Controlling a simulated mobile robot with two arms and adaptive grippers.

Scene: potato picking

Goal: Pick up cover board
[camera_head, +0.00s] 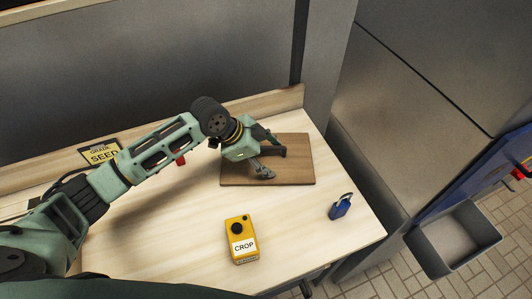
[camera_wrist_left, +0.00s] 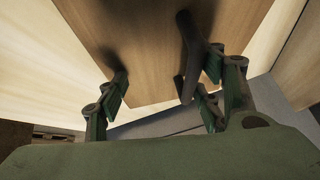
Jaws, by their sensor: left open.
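The cover board (camera_head: 300,171) is a flat brown wooden board lying on the pale table near its back edge. My left gripper (camera_head: 272,163) reaches over the board's left half from the left, with its fingers spread. In the left wrist view the board (camera_wrist_left: 145,40) fills the upper middle, and the open gripper (camera_wrist_left: 160,84) is over it. A dark bar (camera_wrist_left: 189,55) lies against the board there, near the right finger; I cannot tell if it is a handle. Contact between fingers and board is unclear. My right gripper does not show.
A yellow box marked CROP (camera_head: 242,247) stands at the table's front. A blue padlock (camera_head: 340,207) is near the right edge. A SEED sign (camera_head: 101,152) and a small red object (camera_head: 181,160) are at the back left. A grey bin (camera_head: 456,240) is off the table.

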